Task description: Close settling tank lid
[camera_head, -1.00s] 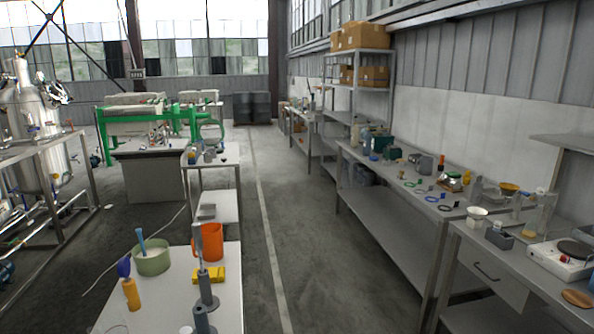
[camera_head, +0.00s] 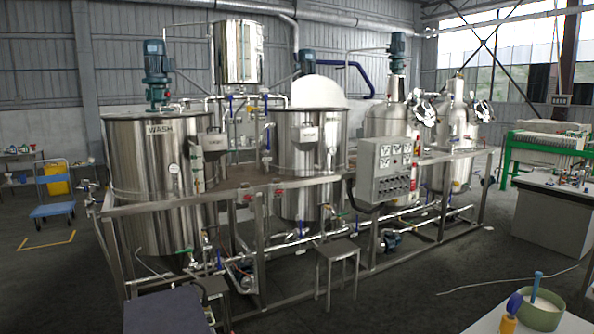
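No tank in view carries a settling label that I can read. A steel tank (camera_head: 312,175) stands in the middle of the skid, and its label is too small to read. A pale rounded plate (camera_head: 320,91) stands upright behind its top, like a raised lid. A larger steel tank (camera_head: 150,190) marked WASH stands at the left with a blue motor (camera_head: 156,70) on top. Two closed-looking steel vessels (camera_head: 388,120) (camera_head: 455,125) stand at the right, with shiny fittings on their upper sides. Neither gripper is in view.
A metal rail frame (camera_head: 270,184) and a grey control box (camera_head: 389,168) with red buttons stand before the tanks. A small stool (camera_head: 337,258) and a dark-topped table (camera_head: 168,312) are in front. A white table with a green bowl (camera_head: 541,308) is at lower right.

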